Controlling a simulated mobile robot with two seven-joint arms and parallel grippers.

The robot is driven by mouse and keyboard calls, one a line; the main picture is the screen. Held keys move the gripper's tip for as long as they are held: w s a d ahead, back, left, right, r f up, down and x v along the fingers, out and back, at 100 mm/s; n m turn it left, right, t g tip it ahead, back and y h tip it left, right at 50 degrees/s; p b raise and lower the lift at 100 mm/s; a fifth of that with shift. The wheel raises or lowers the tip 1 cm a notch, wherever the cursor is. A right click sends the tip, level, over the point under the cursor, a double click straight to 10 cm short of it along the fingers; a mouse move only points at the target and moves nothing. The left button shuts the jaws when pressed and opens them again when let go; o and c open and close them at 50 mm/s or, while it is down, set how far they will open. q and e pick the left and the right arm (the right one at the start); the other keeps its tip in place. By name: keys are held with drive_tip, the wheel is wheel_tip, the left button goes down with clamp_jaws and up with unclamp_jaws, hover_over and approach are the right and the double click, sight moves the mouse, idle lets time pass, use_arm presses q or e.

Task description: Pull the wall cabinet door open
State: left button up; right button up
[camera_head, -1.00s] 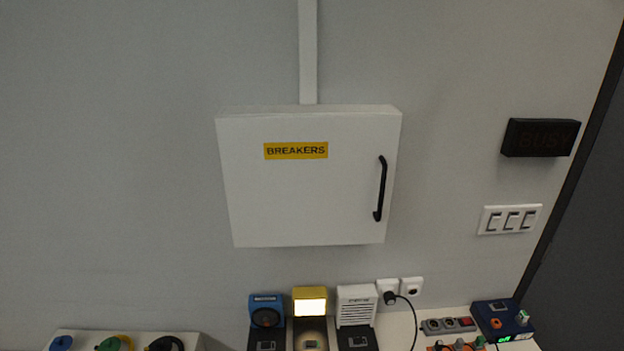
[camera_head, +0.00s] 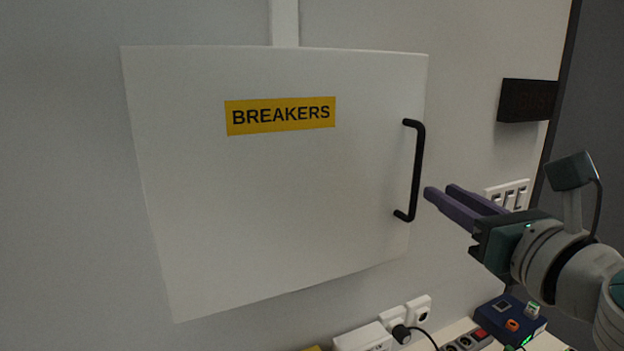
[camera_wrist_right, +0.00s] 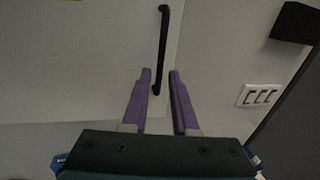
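The white wall cabinet door (camera_head: 270,200) carries a yellow BREAKERS label (camera_head: 280,115) and looks closed. Its black vertical handle (camera_head: 417,170) is near the right edge. My right gripper (camera_head: 450,192) has purple fingers and comes in from the right, with its tips close to the handle's lower part. In the right wrist view the fingers are apart with a gap between them, and the handle (camera_wrist_right: 163,50) stands ahead of that gap, its lower end near the tips. Whether a finger touches it I cannot tell. My left gripper is not in view.
A white switch panel (camera_head: 508,194) and a dark sign box (camera_head: 527,100) are on the wall to the right. Below are sockets (camera_head: 406,316), a power strip (camera_head: 467,341) and a blue box (camera_head: 508,316) on a white surface. The wall left of the cabinet is clear.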

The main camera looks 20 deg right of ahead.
sight(418, 177)
drive_tip(key=w, duration=0.5)
drive_tip(key=w+d, duration=0.1)
drive_tip(key=w, duration=0.2)
drive_tip(key=shift+w+d, duration=0.1)
drive_tip(key=shift+w, duration=0.05)
clamp_jaws()
idle(1.2)
